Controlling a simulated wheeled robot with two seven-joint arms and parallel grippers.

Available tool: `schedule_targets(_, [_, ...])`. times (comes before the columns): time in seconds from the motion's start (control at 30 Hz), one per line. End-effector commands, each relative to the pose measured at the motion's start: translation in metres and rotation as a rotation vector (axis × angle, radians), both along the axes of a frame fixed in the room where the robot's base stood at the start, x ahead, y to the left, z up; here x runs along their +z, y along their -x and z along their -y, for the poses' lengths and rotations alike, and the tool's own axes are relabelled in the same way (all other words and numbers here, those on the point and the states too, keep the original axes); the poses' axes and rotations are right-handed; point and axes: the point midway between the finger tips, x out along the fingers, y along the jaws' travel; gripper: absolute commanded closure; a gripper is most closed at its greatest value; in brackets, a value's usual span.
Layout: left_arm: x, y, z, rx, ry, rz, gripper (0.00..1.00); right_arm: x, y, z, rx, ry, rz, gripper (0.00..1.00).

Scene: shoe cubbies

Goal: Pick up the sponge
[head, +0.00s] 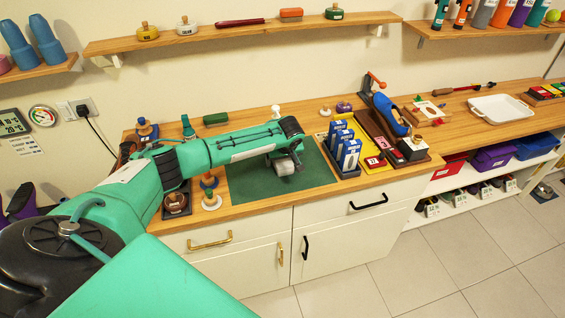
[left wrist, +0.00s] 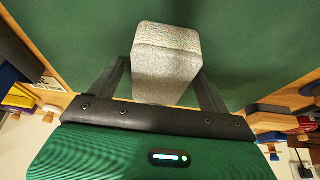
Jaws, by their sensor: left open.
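A grey speckled block, which looks like the sponge (head: 285,166), is at the green mat (head: 245,182) on the wooden counter. In the left wrist view the sponge (left wrist: 167,62) fills the space between the two dark fingers of my left gripper (left wrist: 160,82). The jaws are open, with one finger on each side of it. In the head view my left gripper (head: 284,158) reaches down over the sponge and hides part of it. Whether the fingers touch it, I cannot tell. My right gripper is not in view.
Right of the mat stand blue-and-white boxes (head: 348,154) and a blue shoe on a stand (head: 391,115). Small knobbed items (head: 211,200) stand left of the mat. A white tray (head: 501,107) lies far right. Shelves hang above. The mat around the sponge is clear.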

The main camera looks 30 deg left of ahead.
Motion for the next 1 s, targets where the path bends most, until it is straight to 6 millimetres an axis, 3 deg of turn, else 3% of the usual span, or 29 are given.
schedule_targets(0.5, [-0.0038,-0.0001,0.0,0.0,0.0,0.0,0.2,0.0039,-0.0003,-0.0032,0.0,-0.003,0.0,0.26])
schedule_targets(0.53, [-0.0038,0.0,0.0001,0.0,0.0,0.0,0.22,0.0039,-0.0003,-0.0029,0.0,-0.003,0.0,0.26])
schedule_targets(0.77, [-0.0038,0.0,0.0,0.0,0.0,0.0,0.67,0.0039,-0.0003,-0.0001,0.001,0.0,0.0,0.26])
schedule_targets(1.0, [-0.0038,0.0,-0.0001,0.0,0.0,0.0,0.71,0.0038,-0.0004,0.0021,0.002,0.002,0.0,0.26])
